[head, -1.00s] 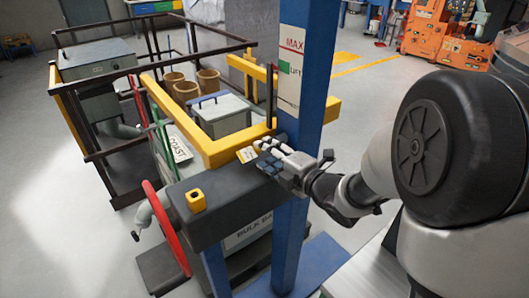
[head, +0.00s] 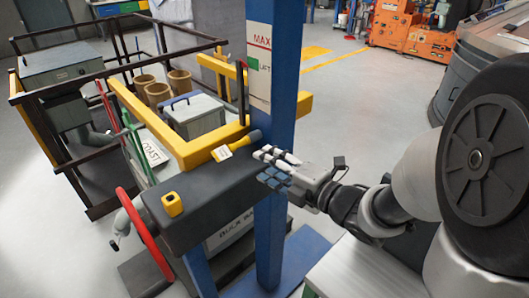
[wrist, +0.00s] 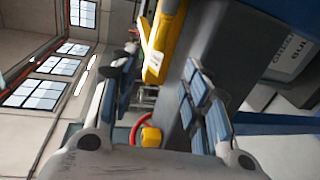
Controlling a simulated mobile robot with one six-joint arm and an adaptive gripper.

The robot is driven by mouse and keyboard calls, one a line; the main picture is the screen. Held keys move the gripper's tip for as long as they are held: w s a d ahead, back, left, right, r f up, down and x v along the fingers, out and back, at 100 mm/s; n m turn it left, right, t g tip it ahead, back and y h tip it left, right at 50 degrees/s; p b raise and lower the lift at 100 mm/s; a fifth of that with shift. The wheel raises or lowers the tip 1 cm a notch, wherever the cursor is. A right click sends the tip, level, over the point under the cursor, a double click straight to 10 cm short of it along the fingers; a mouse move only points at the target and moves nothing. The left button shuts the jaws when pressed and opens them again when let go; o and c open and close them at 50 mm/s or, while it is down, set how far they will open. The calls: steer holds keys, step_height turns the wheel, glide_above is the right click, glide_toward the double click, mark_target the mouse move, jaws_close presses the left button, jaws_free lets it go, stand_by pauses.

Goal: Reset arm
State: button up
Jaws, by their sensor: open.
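My gripper (head: 270,168) is open and empty in the head view, in front of the blue post (head: 272,225) and just right of the dark grey box-shaped housing (head: 205,200). In the wrist view my gripper (wrist: 155,95) shows its two blue-padded fingers spread wide with nothing between them. A yellow handle with a tag (head: 222,152) lies on top of the housing, a little left of the fingertips and apart from them. It also shows beyond the fingers in the wrist view (wrist: 155,65).
A yellow frame (head: 185,150) and a red handwheel (head: 145,240) stand left of the post. A yellow knob (head: 172,204) sits on the housing. Behind are a grey lidded box (head: 195,117), brown buckets (head: 158,93) and dark railings. Open floor lies behind the post to the right.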

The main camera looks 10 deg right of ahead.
steer(key=s+d+r+m+g+h, duration=0.2)
steer(key=s+d+m+h, duration=0.4)
steer(key=d+m+h, duration=0.7)
steer(key=s+a+f+m+g+y, duration=0.1)
steer(key=s+a+m+g+y, duration=0.1)
steer(key=s+m, duration=0.4)
steer(key=s+a+f+m+g+y, duration=0.1)
steer(key=s+a+m+g, duration=0.3)
steer(key=s, duration=0.8)
steer(key=shift+s+a+f+m+y, duration=0.35)
steer(key=shift+a+m+y, duration=0.15)
steer(key=shift+a+m, duration=0.55)
